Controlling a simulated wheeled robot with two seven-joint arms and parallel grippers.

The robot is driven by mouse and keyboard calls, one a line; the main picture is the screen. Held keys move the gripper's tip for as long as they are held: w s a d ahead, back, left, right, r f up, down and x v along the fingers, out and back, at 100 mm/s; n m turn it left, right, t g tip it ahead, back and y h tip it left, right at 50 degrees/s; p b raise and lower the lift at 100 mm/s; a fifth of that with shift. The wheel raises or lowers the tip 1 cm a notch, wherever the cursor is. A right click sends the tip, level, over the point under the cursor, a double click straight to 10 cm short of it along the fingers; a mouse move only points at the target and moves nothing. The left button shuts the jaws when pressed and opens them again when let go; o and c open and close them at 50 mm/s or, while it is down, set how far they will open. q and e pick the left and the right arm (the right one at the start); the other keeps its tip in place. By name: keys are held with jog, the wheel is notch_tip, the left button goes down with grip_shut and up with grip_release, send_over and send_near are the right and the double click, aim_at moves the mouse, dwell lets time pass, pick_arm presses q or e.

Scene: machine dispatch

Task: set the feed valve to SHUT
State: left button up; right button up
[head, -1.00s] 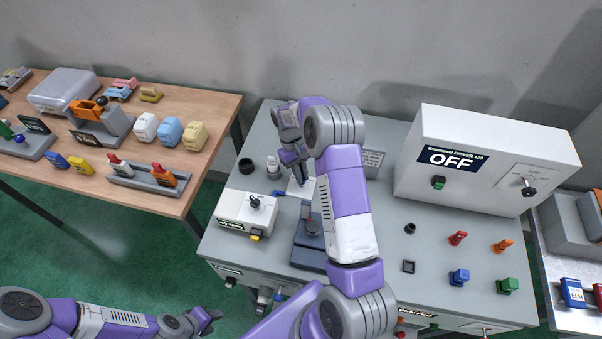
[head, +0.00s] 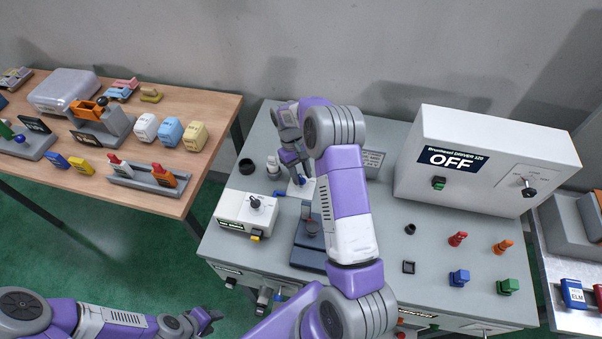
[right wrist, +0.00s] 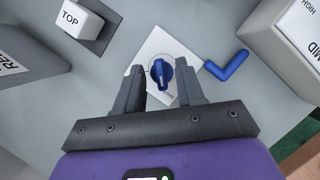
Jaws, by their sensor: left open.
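A blue knob (right wrist: 161,74) with a light pointer line sits on a white plate (right wrist: 180,42) in the right wrist view; a word on the plate is partly hidden and unreadable. My right gripper (right wrist: 160,72) is open, with one finger on each side of the knob and visible gaps. In the head view my right gripper (head: 296,172) is over the white plate (head: 301,190) at the back left of the grey bench, and the arm hides much of it. My left gripper (head: 210,320) is open and empty, low at the left, in front of the bench.
A blue angled bar (right wrist: 228,66) lies beside the plate. A white box with a dial (head: 248,212) stands to the left. A large white cabinet marked OFF (head: 480,165) and several coloured plugs are at the right. A wooden table (head: 215,105) is at the far left.

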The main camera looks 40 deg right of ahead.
jog(key=v, duration=0.7)
jog(key=shift+r, duration=0.25)
